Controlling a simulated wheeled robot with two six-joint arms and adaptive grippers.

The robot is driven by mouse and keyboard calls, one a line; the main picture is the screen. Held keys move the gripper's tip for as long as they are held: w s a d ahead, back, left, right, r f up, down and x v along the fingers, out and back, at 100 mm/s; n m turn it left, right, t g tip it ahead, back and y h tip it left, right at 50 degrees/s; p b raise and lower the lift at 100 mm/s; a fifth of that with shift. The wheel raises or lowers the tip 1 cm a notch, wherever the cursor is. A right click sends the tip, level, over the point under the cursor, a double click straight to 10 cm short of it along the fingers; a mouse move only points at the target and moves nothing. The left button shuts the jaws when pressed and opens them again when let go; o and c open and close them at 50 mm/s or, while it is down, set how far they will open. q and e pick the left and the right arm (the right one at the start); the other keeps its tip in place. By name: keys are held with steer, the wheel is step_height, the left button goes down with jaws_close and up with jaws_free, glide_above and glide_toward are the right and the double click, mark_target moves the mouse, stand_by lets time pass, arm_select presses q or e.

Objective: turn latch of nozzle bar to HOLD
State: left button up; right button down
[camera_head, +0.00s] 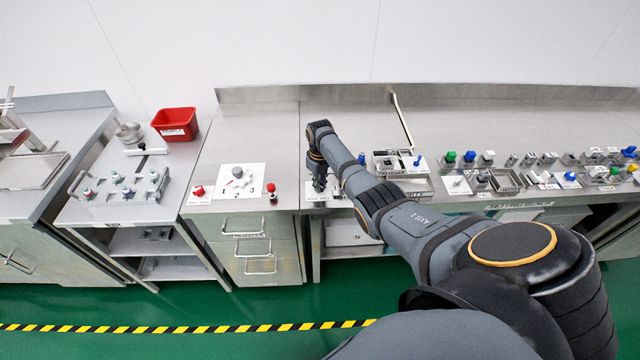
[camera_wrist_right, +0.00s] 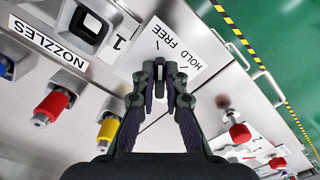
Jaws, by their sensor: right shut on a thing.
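My right gripper (camera_head: 320,184) reaches down to the counter's front part in the head view. In the right wrist view its fingers (camera_wrist_right: 161,80) are closed on the small dark latch (camera_wrist_right: 160,62), which is mostly hidden between the fingertips. The latch stands at a white label plate (camera_wrist_right: 185,52) with the words HOLD and FREE and a tick mark by each. Which mark the latch points to cannot be told. In the head view the gripper and arm hide most of the latch and plate. My left gripper is not in view.
A NOZZLES label (camera_wrist_right: 47,42) with red (camera_wrist_right: 52,106) and yellow (camera_wrist_right: 107,128) nozzles lies beside the latch in the wrist view. A 1-2-3 dial (camera_head: 238,176) and a red knob (camera_head: 272,188) stand left of the gripper. A red bin (camera_head: 175,124) is farther left.

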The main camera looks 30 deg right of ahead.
steer(key=m+p, duration=0.1)
steer(key=m, duration=0.3)
steer(key=shift+a+r+p, duration=0.1)
steer(key=shift+a+p, duration=0.1)
steer(key=shift+p, duration=0.2)
steer(key=m+p, duration=0.1)
steer(key=m, duration=0.4)
steer(key=shift+w+a+m, duration=0.1)
steer(key=shift+a+m, duration=0.05)
steer(key=shift+m, duration=0.25)
steer(key=m, duration=0.3)
steer(key=shift+w+a, duration=0.1)
steer(key=shift+w, duration=0.05)
steer(key=shift+w+m, duration=0.1)
steer(key=shift+m, duration=1.9)
steer(key=c, duration=1.4)
jaws_free()
